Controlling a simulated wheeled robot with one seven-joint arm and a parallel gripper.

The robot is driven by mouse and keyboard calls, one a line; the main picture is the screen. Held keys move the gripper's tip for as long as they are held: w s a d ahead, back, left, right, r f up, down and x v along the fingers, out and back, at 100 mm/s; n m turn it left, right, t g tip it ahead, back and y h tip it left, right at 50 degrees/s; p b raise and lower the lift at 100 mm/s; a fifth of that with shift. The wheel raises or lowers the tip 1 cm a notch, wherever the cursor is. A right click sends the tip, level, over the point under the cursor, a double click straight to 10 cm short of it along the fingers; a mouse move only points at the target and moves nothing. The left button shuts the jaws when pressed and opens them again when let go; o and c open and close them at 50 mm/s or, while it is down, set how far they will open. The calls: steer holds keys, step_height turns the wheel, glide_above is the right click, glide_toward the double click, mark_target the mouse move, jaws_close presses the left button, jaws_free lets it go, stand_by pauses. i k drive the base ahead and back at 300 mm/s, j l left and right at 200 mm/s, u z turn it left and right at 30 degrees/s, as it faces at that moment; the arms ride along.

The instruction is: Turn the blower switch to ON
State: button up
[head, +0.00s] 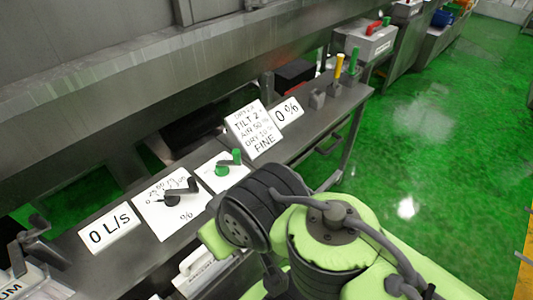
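No switch marked as the blower shows a readable name in the head view, so I cannot tell which control it is. A white plate (150,212) on the grey bench carries a black rotary handle (173,197). Beside it, a smaller white plate carries a green rotary handle (223,170). Further along the bench stand a yellow-topped lever (338,68) and a green-topped lever (353,62). My green and black arm fills the lower middle, close to the bench. My gripper's fingers do not show.
A "0 L/S" sign (109,228), a white text sign (254,129) and a "0 %" sign (287,111) stand on the bench (320,120). A grey box (365,42) with a red handle is beyond. Green floor (445,130) at right is clear.

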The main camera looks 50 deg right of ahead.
mark_target(222, 169)
steer(key=z, duration=0.8)
steer(key=i+l+u, duration=0.2)
steer(key=l, duration=0.2)
steer(key=l+u, duration=0.2)
steer(key=l, duration=0.15)
